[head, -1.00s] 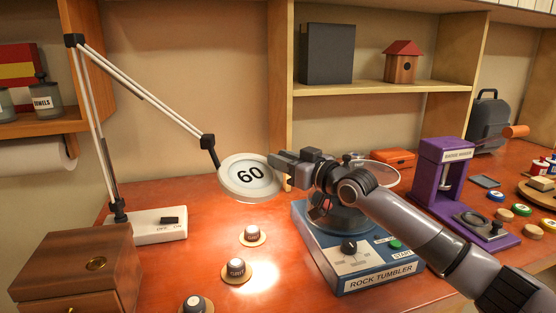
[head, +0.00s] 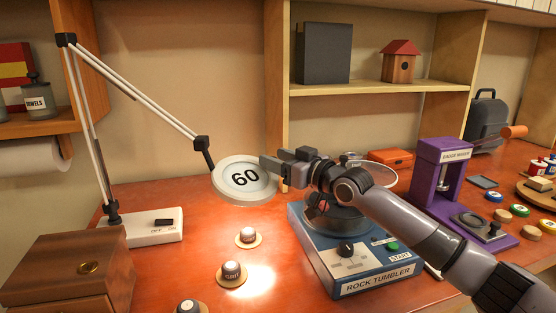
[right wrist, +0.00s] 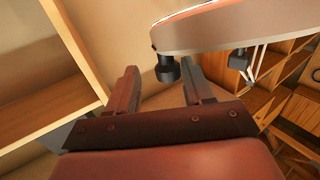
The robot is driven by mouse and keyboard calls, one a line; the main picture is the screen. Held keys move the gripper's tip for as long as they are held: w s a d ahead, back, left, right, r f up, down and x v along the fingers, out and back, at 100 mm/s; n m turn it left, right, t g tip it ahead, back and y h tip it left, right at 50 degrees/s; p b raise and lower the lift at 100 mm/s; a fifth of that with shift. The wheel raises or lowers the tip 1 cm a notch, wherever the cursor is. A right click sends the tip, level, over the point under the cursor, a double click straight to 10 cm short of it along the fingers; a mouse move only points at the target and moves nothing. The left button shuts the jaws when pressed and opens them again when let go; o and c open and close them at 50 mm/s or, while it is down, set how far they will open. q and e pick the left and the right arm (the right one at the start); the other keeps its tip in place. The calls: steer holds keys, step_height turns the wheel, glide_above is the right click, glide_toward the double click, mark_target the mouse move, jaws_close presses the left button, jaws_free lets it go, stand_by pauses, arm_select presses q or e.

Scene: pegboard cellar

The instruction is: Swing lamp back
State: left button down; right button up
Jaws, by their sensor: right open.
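The desk lamp has a white two-part arm (head: 150,95) with black joints, rising from a white base (head: 154,228) with an off/on switch. My right gripper (head: 270,166) is at the right edge of the lamp head, open and empty. In the right wrist view, the head's pale rim (right wrist: 225,33) crosses above the fingers. A small dark knob (right wrist: 167,69) on it shows between the open fingertips (right wrist: 160,75); contact cannot be told. My left gripper is out of view.
The rock tumbler (head: 372,283) stands under my right arm, with the purple badge maker (head: 436,158) to its right. A wooden box (head: 60,270) is at the front left. Shelves (head: 400,88) stand behind.

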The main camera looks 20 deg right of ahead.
steer(key=b+v, duration=0.1)
steer(key=v, duration=0.6)
stand_by(0.3)
